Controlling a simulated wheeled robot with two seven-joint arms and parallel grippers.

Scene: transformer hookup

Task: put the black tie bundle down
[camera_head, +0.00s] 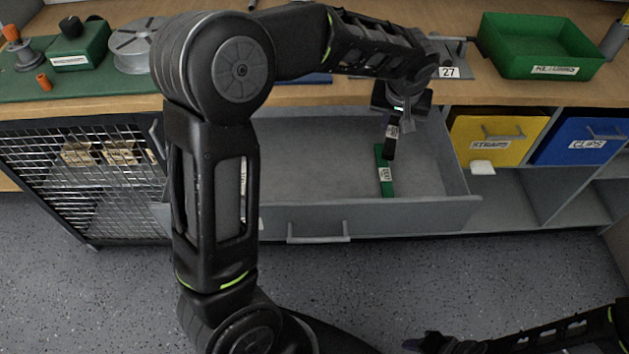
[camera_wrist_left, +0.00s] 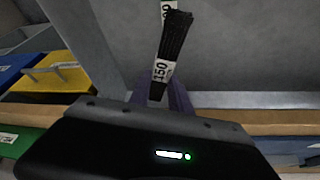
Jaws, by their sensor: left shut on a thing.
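The black tie bundle (camera_head: 390,146) hangs upright from my left gripper (camera_head: 396,118), over the right part of the open grey drawer (camera_head: 310,215). In the left wrist view the bundle (camera_wrist_left: 175,42) has a white label reading 150, and my left gripper's fingers (camera_wrist_left: 172,98) are shut on its near end. A green tie bundle (camera_head: 384,171) with a white label lies on the drawer floor, just beside and below the black one. I cannot tell whether the two touch. My right gripper (camera_head: 432,343) is at the bottom edge, dark and partly cut off.
The wooden worktop (camera_head: 290,96) is above the drawer. A yellow bin (camera_head: 495,135) marked STRAPS and a blue bin (camera_head: 580,142) sit right of it. A green tray (camera_head: 540,47) stands on the worktop. A wire mesh cage (camera_head: 80,180) is at left. The drawer's left and middle floor looks clear.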

